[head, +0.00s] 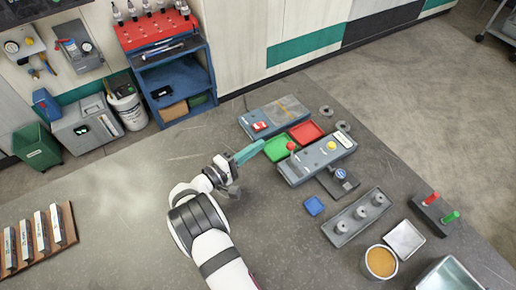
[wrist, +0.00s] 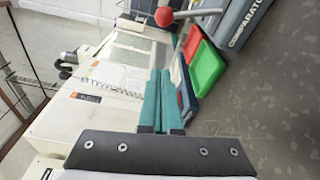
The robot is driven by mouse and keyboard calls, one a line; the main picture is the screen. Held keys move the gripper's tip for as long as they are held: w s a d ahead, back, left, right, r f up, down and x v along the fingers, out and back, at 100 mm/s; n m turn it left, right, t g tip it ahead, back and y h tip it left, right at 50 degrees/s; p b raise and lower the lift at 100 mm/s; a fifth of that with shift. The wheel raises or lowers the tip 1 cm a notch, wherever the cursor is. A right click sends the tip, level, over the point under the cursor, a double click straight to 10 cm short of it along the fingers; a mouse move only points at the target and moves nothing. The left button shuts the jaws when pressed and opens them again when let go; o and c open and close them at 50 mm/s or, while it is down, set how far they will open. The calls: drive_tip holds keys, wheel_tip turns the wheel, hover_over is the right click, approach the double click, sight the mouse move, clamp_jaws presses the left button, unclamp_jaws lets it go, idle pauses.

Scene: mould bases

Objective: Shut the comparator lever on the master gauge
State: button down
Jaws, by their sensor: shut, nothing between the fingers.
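The comparator (head: 317,160) is a grey box with a yellow button, right of my gripper in the head view. In the wrist view the knob (wrist: 163,17) sits on a metal rod sticking out from the comparator (wrist: 250,22). My gripper (head: 257,148) has its teal fingers together and empty, left of the knob and apart from it. The fingers also show in the wrist view (wrist: 160,75), below the knob. I cannot tell for sure which part is the master gauge; a dark block with a round disc (head: 340,174) lies beside the comparator.
A green tray (head: 278,147) and a red tray (head: 307,132) lie behind the comparator, near a grey unit with a red switch (head: 260,126). The bench left of my arm is mostly clear.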

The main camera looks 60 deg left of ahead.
drive_tip(key=w, duration=0.4)
drive_tip(key=w+a, duration=0.1)
drive_tip(key=w, duration=0.1)
drive_tip(key=shift+f, duration=0.15)
drive_tip(key=shift+w+d, duration=0.25)
drive_tip(key=shift+d, duration=0.05)
drive_tip(key=d, duration=0.3)
drive_tip(key=shift+s+d+r, duration=0.15)
drive_tip(key=shift+s+r, duration=0.2)
drive_tip(key=shift+r, duration=0.05)
drive_tip(key=shift+d+r+m, duration=0.3)
drive_tip(key=shift+d+m, duration=0.15)
drive_tip(key=shift+m, duration=0.25)
drive_tip(key=shift+d+r+m, duration=0.15)
drive_tip(key=shift+d+m, duration=0.15)
drive_tip(key=shift+m, duration=0.2)
drive_tip(key=d+m, duration=0.1)
drive_tip(key=d+m+t, duration=0.1)
drive_tip(key=m, duration=0.1)
drive_tip(key=shift+d+r, duration=0.15)
drive_tip(key=shift+r, duration=0.2)
drive_tip(key=d+m, duration=0.2)
drive_tip(key=shift+m, duration=0.3)
drive_tip(key=shift+d, duration=0.4)
